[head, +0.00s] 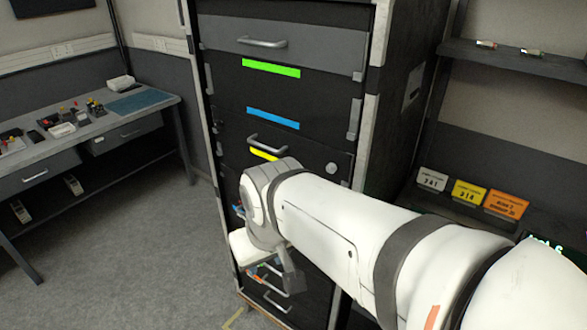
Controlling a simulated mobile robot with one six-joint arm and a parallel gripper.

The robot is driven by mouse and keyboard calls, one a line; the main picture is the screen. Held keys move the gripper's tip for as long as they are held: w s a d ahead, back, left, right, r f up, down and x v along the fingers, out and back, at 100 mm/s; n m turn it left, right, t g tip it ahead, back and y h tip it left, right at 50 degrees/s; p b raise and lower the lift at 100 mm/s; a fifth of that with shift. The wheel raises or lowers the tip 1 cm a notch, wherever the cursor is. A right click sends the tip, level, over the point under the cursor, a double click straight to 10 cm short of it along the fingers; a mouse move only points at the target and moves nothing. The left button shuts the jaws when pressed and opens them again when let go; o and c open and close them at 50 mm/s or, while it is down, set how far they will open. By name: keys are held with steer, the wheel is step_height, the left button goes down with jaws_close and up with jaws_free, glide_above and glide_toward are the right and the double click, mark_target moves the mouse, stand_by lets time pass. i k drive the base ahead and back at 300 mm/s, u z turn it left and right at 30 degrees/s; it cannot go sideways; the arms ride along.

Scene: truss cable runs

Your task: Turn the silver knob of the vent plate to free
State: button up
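A small round silver knob (331,168) shows on the dark front of the tall rack, right of the yellow strip. I cannot tell its turn position, nor make out for certain which panel is the vent plate. My white arm reaches in from the lower right and covers much of the rack's lower front. A dark grey part at its far end, seemingly my gripper (290,274), is in front of the lower rack, below the knob and apart from it. Its fingers are not clear, so I cannot see whether it is open or holds anything.
The rack has a grey drawer with a handle (262,42), a green strip (271,68) and a blue strip (273,118). A workbench (60,152) with small parts stands left. Shelves with signs (469,193) stand right. Floor (150,245) between bench and rack is clear.

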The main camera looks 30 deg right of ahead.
mark_target(331, 168)
steer(key=u, duration=0.05)
steer(key=k, duration=1.1)
steer(key=z, duration=0.85)
steer(key=i, duration=1)
steer(key=z, duration=0.1)
